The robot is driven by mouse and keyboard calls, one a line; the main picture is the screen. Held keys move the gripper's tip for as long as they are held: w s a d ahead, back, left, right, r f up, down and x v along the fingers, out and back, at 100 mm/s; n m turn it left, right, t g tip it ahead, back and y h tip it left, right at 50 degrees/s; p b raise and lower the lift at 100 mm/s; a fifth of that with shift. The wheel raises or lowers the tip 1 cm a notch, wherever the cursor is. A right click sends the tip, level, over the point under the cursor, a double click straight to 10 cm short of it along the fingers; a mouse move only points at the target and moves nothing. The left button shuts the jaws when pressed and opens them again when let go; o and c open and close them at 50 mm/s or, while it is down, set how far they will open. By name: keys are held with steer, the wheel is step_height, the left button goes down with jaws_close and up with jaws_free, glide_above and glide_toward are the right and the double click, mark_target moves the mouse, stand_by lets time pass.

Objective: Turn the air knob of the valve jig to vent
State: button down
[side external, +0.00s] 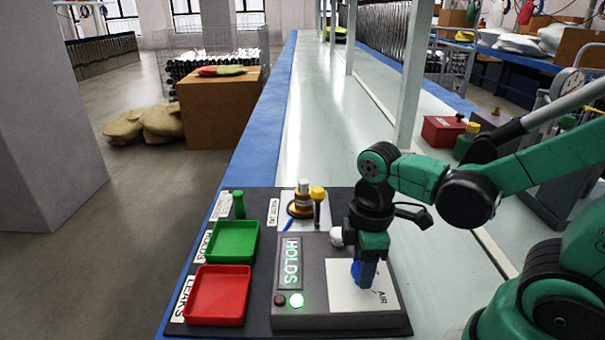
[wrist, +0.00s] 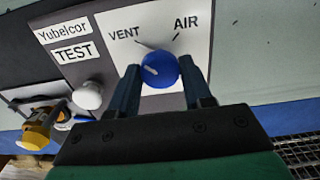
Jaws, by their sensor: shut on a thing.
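The blue air knob (wrist: 159,70) sits on a white plate between the printed words VENT and AIR. Its pale pointer mark lies left of the knob's middle, on the VENT side. My gripper (wrist: 160,82) has one finger on each side of the knob and is shut on it. In the side view my gripper (side external: 366,272) reaches straight down onto the knob, which it mostly hides. The grey valve jig (side external: 325,320) shows HOLDS on its display (side external: 291,263). Its green lamp (side external: 297,300) is lit and its red lamp (side external: 279,299) is dark.
A white knob (wrist: 88,95) stands beside the TEST label, left of my gripper. A yellow-capped fitting (side external: 318,194) stands behind the jig. A green tray (side external: 257,241) and a red tray (side external: 246,294) lie to its left.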

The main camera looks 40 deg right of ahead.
steer(key=shift+c, duration=1.8)
jaws_free()
steer(key=shift+r, duration=2.8)
steer(key=shift+w+m, duration=0.15)
steer(key=shift+m, duration=0.15)
steer(key=w+m+t, duration=0.1)
steer(key=m+t, duration=0.1)
steer(key=w+r+m+t, duration=0.1)
steer(key=w+m+t, duration=0.1)
steer(key=m, duration=0.1)
steer(key=w+m+t, duration=0.1)
steer(key=m+t, duration=0.2)
steer(key=shift+w+d+r, duration=0.25)
steer(key=shift+w+d, duration=0.1)
steer(key=shift+w, duration=0.05)
